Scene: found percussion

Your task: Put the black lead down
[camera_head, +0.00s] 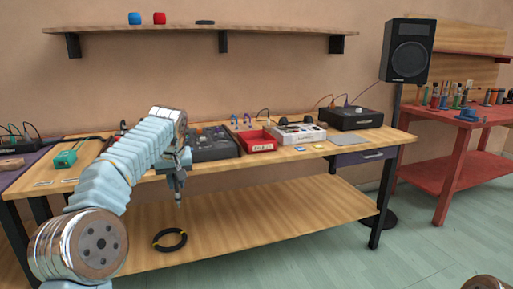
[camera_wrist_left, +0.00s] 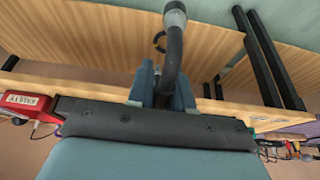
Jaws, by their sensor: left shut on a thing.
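My left gripper (camera_head: 178,182) reaches over the front edge of the workbench, its jaws pointing down. In the left wrist view the left gripper (camera_wrist_left: 165,85) is shut on the black lead (camera_wrist_left: 173,55), a dark, thick, curved piece with a grey cylindrical end pointing away from the jaws. In the head view only a small tip of it hangs below the jaws, clear of any surface. A black ring-shaped coil (camera_head: 157,244) with yellow marks lies on the lower shelf (camera_head: 240,222), below the gripper. My right gripper is out of view.
The lower shelf is clear around the coil. A speaker (camera_head: 408,50) stands at the right, near a red bench (camera_head: 460,169).

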